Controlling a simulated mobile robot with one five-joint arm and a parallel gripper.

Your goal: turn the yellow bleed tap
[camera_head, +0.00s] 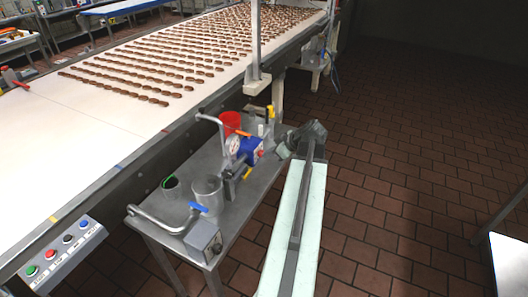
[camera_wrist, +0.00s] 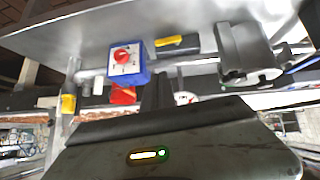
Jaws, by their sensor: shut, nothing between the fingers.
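A small yellow lever (camera_head: 248,172) shows low beside the blue-bodied unit with a round gauge (camera_head: 233,145) on the steel bench. In the wrist view a yellow bar-shaped lever (camera_wrist: 177,41) lies beside a blue box with a red dial (camera_wrist: 126,58). It looks like the bleed tap, but I cannot be sure it is the same lever. My gripper (camera_head: 283,151) is just right of the blue unit. In the wrist view its dark fingers (camera_wrist: 157,88) are together and empty, below the yellow lever and apart from it in the picture.
A conveyor (camera_head: 90,120) runs along the left.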

